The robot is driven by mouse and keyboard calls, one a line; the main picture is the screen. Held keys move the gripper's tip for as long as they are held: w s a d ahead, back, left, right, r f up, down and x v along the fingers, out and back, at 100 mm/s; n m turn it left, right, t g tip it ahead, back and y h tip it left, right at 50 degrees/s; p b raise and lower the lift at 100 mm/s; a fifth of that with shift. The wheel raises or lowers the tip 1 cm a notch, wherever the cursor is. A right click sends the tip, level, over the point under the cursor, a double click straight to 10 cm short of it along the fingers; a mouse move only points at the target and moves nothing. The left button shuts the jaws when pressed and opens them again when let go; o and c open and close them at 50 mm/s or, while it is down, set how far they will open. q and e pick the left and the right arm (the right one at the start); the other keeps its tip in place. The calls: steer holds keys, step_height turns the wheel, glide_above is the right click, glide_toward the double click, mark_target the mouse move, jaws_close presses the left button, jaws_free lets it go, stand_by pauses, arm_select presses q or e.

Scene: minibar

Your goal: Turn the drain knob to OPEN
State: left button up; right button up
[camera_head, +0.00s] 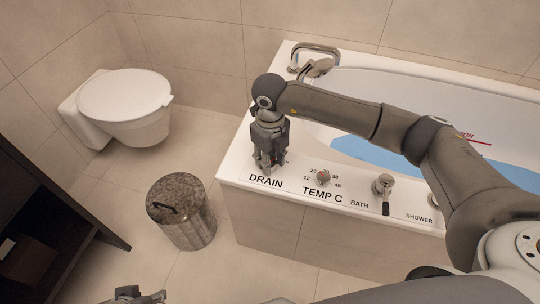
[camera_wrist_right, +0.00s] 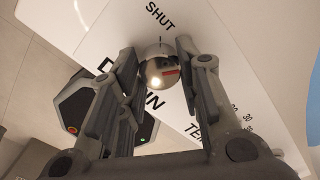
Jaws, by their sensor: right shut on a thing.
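The drain knob (camera_wrist_right: 158,66) is a shiny chrome ball with a red mark on its right side in the right wrist view. The word SHUT (camera_wrist_right: 160,14) is printed above it, and DRAIN is partly covered below. My right gripper (camera_wrist_right: 156,57) is shut on the knob, one finger on each side. In the head view my right gripper (camera_head: 268,167) points down at the tub's near left corner, above the DRAIN label (camera_head: 265,182), and hides the knob. An OPEN label is not visible. My left gripper (camera_head: 140,298) shows only partly at the bottom edge.
The temperature knob (camera_head: 323,178) is just right of my right gripper, then the bath lever (camera_head: 383,187). The white bathtub (camera_head: 236,158) holds blue water (camera_head: 375,155). A bin (camera_head: 182,215) stands on the floor at the left, with a toilet (camera_head: 125,105) behind.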

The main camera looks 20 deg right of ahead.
steer(key=shift+r+m, duration=0.1)
steer(key=shift+m, duration=0.2)
arm_select(q)
steer(key=shift+p+x, duration=0.35)
steer(key=shift+x, duration=1.05)
arm_select(e)
steer(key=shift+m, duration=1)
arm_select(q)
steer(key=shift+d, duration=0.1)
arm_select(e)
steer(key=o, duration=1.1)
steer(key=shift+c, duration=0.2)
step_height(320, 180, up, 12)
